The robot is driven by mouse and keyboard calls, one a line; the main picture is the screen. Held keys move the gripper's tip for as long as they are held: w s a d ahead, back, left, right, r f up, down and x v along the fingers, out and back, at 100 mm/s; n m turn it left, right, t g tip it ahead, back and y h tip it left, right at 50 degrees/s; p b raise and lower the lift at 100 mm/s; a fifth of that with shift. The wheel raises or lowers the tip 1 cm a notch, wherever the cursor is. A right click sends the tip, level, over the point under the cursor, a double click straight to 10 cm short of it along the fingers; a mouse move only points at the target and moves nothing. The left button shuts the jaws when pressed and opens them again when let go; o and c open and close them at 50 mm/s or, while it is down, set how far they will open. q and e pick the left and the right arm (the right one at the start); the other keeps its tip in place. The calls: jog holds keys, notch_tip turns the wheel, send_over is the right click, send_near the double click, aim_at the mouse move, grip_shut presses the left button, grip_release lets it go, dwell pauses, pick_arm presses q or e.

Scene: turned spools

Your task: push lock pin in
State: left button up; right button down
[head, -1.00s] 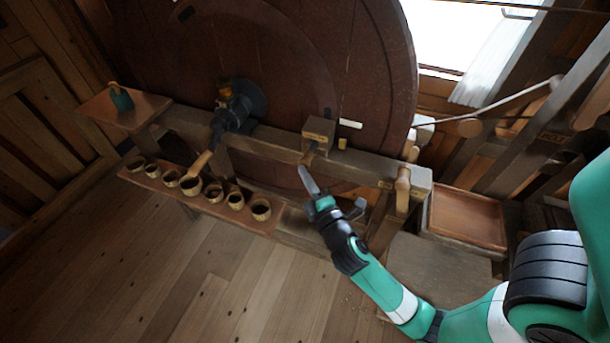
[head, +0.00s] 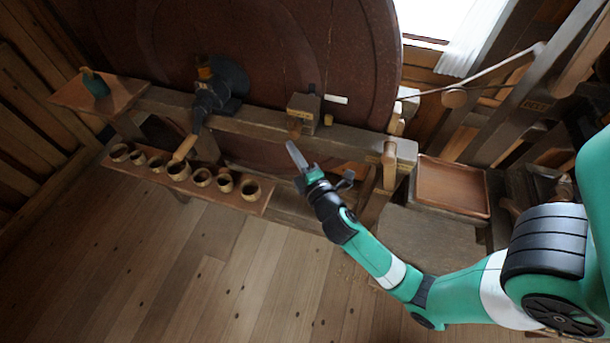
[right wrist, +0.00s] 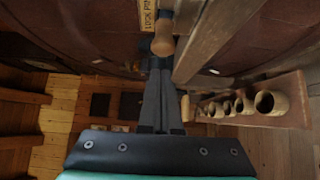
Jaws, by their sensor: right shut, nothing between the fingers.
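The lock pin's turned wooden knob (head: 295,127) sticks out below a wooden block (head: 303,108) on the long beam before the big dark wheel. In the right wrist view the knob (right wrist: 163,38) shows straight ahead, beside a yellow label (right wrist: 147,16) reading "LOCK PIN". My right gripper (head: 291,147) is shut and empty, its fingertips close to the knob. In the right wrist view its closed fingers (right wrist: 160,68) point at the knob; I cannot tell whether they touch it. The pin's shaft is hidden. My left gripper is not in view.
A low shelf (head: 237,204) with several small wooden cups stands to the left. A black crank with a wooden handle (head: 185,147) is on the wheel's hub. Another wooden peg (head: 389,166) and a shallow tray (head: 452,188) are on the right. The front floor is clear.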

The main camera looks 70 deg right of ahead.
jog(key=a+v, duration=0.1)
jog(key=v, duration=1)
jog(key=shift+w+b, duration=0.4)
jog(key=shift+b, duration=0.05)
